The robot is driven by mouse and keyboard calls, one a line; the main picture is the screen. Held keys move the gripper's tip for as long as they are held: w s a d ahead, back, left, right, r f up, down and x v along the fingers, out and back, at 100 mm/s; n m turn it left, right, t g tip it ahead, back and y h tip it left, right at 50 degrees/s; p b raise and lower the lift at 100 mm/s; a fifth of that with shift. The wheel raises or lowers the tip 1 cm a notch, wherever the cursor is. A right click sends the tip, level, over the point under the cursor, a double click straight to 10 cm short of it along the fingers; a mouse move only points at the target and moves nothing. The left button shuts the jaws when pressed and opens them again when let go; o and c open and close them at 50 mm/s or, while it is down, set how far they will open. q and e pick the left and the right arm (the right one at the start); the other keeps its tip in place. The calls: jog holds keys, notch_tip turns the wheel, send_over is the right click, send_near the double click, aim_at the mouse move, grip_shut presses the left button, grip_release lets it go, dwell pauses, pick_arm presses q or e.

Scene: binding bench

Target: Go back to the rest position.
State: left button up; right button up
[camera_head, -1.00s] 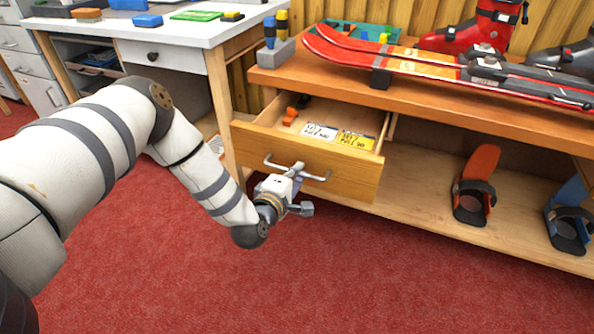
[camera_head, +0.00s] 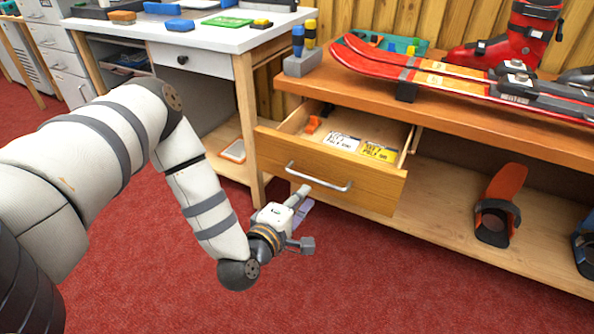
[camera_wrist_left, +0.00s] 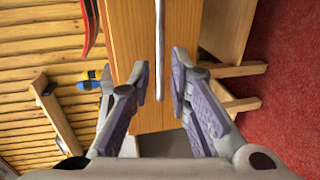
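My left gripper (camera_head: 304,200) is in front of the open wooden drawer (camera_head: 372,187), just below and left of its metal handle (camera_head: 318,178). In the left wrist view the fingers of my left gripper (camera_wrist_left: 164,80) are spread, with nothing held. The handle (camera_wrist_left: 160,45) lines up with the gap between them, in front of the drawer front (camera_wrist_left: 134,40). In the head view the handle looks clear of the fingers. My right gripper is not in view.
The drawer holds an orange item (camera_head: 313,124), a white card (camera_head: 342,142) and a yellow card (camera_head: 379,151). Red skis (camera_head: 440,82) lie on the bench (camera_head: 505,120) above. A white-topped desk (camera_head: 215,36) stands left. The red carpet (camera_head: 400,285) in front is free.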

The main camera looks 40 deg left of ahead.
pick_arm(q)
jog(key=v, duration=0.3)
jog(key=shift+s, duration=0.1)
